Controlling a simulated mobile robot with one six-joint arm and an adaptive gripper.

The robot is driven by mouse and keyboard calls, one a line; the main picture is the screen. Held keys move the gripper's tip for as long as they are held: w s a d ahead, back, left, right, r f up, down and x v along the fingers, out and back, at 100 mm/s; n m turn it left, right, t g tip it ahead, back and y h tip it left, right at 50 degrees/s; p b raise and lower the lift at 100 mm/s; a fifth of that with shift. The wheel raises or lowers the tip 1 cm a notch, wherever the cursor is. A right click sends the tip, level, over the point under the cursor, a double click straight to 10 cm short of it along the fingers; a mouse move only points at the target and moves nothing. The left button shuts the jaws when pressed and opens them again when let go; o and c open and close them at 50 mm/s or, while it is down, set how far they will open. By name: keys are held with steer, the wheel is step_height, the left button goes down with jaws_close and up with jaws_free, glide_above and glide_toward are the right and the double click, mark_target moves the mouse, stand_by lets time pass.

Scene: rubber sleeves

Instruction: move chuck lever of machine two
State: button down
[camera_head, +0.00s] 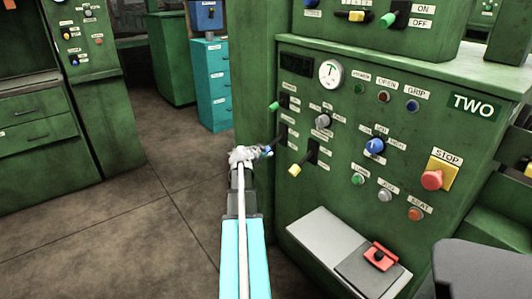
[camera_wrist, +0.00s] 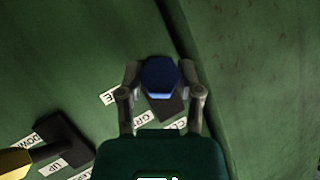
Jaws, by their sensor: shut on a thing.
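Machine two (camera_head: 340,200) is a green cabinet with a sloped control panel and a "TWO" plate. A lever with a blue knob (camera_head: 268,151) stands at the panel's left edge; in the wrist view its blue knob (camera_wrist: 160,74) sits between the fingers. A label reading "GRIP" lies beside its dark slot. My gripper (camera_head: 257,153) is shut on this blue knob, with one finger on each side (camera_wrist: 160,84). The lever's shaft is partly hidden below the knob.
A yellow-tipped lever (camera_head: 295,169) is just below right, and a green-tipped lever (camera_head: 274,105) is above. A red stop button (camera_head: 432,180) is on the right. A grey ledge with a red switch (camera_head: 381,256) juts out below. Floor (camera_head: 170,200) is clear on the left.

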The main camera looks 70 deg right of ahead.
steer(key=shift+a+f, duration=0.1)
steer(key=shift+c, duration=1.3)
jaws_free()
steer(key=shift+s, duration=0.1)
steer(key=shift+w, duration=0.2)
